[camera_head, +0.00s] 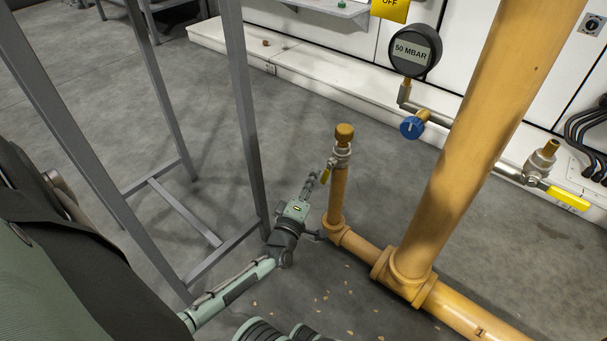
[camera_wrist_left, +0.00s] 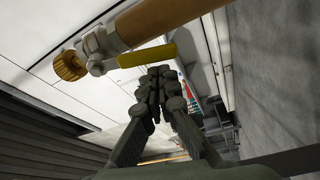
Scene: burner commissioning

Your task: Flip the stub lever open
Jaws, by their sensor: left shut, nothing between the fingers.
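The stub is a short upright orange pipe (camera_head: 338,190) with a metal valve (camera_head: 340,152) and a brass cap (camera_head: 344,132) on top. Its yellow stub lever (camera_head: 326,174) points down beside the pipe, partly hidden by my fingers. In the left wrist view the lever (camera_wrist_left: 147,56) shows as a flat yellow bar running from the valve (camera_wrist_left: 98,47) roughly along the pipe. My left gripper (camera_head: 313,178) is shut and empty, its fingertips (camera_wrist_left: 160,74) close beside the lever's free end. I cannot tell whether they touch it. My right gripper is out of view.
A thick orange riser (camera_head: 465,140) stands right of the stub, joined by a floor-level pipe (camera_head: 357,245). It carries a 50 MBAR gauge (camera_head: 416,50), a blue knob (camera_head: 412,127) and another yellow lever (camera_head: 568,198). A grey metal frame (camera_head: 243,110) stands left of my arm.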

